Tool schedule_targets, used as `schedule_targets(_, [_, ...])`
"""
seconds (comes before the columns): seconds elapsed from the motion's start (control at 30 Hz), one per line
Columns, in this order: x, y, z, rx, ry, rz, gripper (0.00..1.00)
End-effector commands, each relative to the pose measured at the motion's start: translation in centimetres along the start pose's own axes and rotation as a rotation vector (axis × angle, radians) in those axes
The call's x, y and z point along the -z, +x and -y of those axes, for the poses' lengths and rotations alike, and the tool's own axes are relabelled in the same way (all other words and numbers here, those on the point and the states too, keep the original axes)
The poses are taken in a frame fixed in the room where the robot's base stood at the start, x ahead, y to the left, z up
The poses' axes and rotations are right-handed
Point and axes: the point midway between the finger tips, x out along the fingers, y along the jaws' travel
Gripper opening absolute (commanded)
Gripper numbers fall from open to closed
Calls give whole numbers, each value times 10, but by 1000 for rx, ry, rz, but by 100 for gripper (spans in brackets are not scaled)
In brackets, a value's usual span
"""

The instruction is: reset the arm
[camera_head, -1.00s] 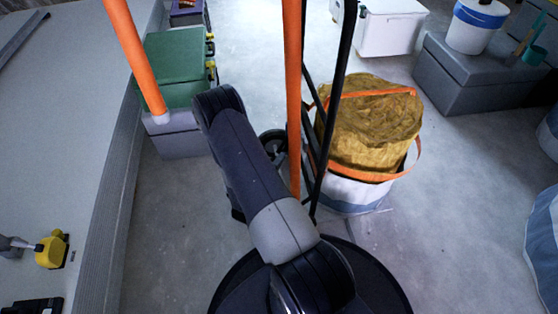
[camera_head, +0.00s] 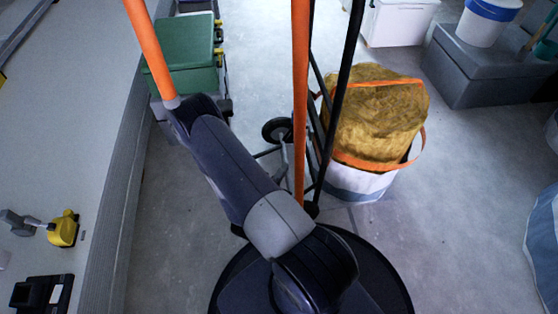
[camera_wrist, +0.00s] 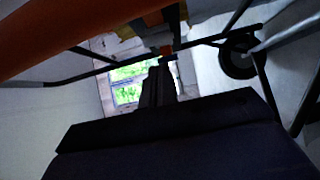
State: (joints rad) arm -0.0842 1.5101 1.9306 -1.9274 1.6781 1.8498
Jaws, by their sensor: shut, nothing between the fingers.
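My arm (camera_head: 235,175) rises from my round base at the bottom of the head view and slants up to the left. My gripper is not visible in the head view. In the wrist view my gripper (camera_wrist: 159,72) shows as dark, narrow fingers at the centre. They are together, with nothing held between them. An orange bar crosses the upper left of this view and dark frame rods pass behind the fingers.
A panel lift with orange posts (camera_head: 301,100) and black rods stands close beyond my arm. A bucket (camera_head: 362,182) with yellow wool is right of it. A long bench (camera_head: 70,130) runs along the left, near green cases (camera_head: 188,52).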

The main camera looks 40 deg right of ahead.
Motion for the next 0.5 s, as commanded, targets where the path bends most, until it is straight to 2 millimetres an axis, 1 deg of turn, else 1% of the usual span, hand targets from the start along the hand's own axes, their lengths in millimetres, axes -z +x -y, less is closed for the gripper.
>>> schedule_targets(0.37, [-2,-1,0,0,1,0,0])
schedule_targets(0.5, [3,3,1,-1,3,1,0])
